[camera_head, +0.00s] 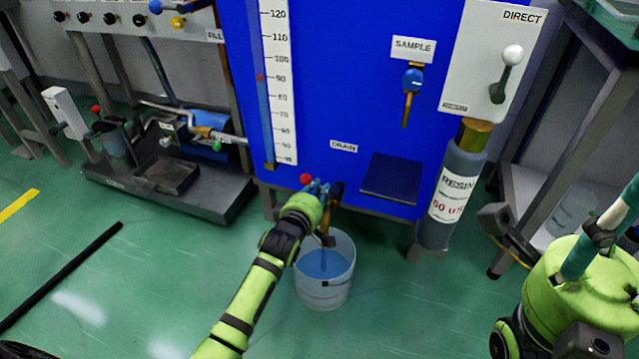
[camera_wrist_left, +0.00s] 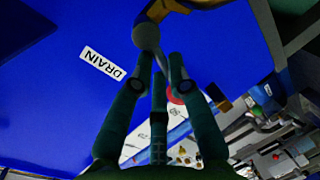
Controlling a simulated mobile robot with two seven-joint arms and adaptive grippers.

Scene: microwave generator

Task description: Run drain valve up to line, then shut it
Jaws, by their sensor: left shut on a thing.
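The drain valve sits low on the blue tank under the DRAIN label (camera_head: 343,147). Its brass spout (camera_head: 325,238) points down over a clear bucket (camera_head: 341,297). My left gripper (camera_head: 318,187) is at the valve and hides most of it.
A scale (camera_head: 280,80) runs up the tank, with a red ball (camera_head: 305,178) near its foot. The sample tap (camera_head: 411,85), a dark shelf (camera_head: 392,178) and the resin cylinder (camera_head: 452,195) stand right of the valve. A pump skid (camera_head: 170,195) is at left.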

